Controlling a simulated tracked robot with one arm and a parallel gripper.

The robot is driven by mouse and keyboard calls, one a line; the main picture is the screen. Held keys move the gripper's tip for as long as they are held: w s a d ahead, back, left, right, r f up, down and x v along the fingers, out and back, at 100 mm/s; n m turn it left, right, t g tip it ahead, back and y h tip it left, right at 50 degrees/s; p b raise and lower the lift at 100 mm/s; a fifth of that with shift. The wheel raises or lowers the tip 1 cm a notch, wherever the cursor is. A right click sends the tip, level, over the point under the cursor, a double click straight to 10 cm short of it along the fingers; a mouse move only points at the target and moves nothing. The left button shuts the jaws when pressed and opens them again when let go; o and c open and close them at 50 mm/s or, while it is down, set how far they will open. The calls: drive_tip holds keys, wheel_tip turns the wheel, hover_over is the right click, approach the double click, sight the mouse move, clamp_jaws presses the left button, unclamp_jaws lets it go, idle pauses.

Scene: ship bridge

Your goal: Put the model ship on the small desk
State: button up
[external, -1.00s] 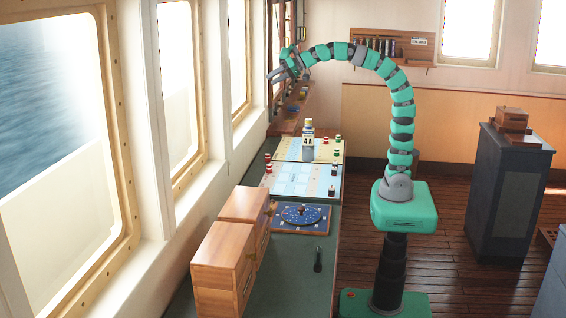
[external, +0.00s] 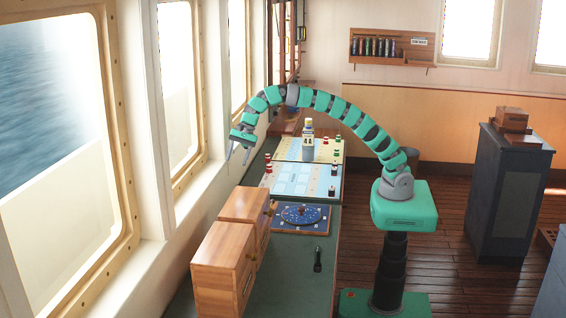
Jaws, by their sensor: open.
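I cannot make out a model ship in the external view. My gripper (external: 239,151) hangs at the left end of my long green arm, near the window wall, above the far left part of the long counter. Its fingers point down and look apart, with nothing visible between them. A dark grey cabinet-like stand (external: 499,205) at the right may be the small desk; I cannot tell for sure. A small wooden box-like object (external: 512,119) sits on its top.
The long green counter (external: 285,275) holds wooden boxes (external: 222,268), a round blue dial (external: 302,215), a dark handheld item (external: 317,260), charts (external: 305,180) with small red, green and black pieces, and a bottle-like object (external: 308,142). A wall rack (external: 390,48) hangs behind.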

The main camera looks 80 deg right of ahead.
drive_tip(key=a+f+m, duration=0.1)
drive_tip(key=a+f, duration=0.1)
drive_tip(key=f, duration=0.3)
drive_tip(key=a+f+m+g, duration=0.1)
drive_tip(key=a+f, duration=0.2)
drive_tip(key=f, duration=0.3)
drive_tip(key=a+f+m+g, duration=0.1)
drive_tip(key=a+f, duration=0.1)
drive_tip(key=f, duration=0.4)
drive_tip(key=shift+a, duration=0.35)
drive_tip(key=shift+s+x, duration=0.2)
drive_tip(key=shift+x, duration=1.1)
drive_tip(key=shift+s+x, duration=0.15)
drive_tip(key=shift+x, duration=1.2)
drive_tip(key=shift+d+f, duration=0.1)
drive_tip(key=shift+d, duration=0.05)
drive_tip(key=c, duration=1.1)
drive_tip(key=shift+c, duration=0.2)
wheel_tip(320, 180, up, 10)
drive_tip(key=shift+d, duration=0.1)
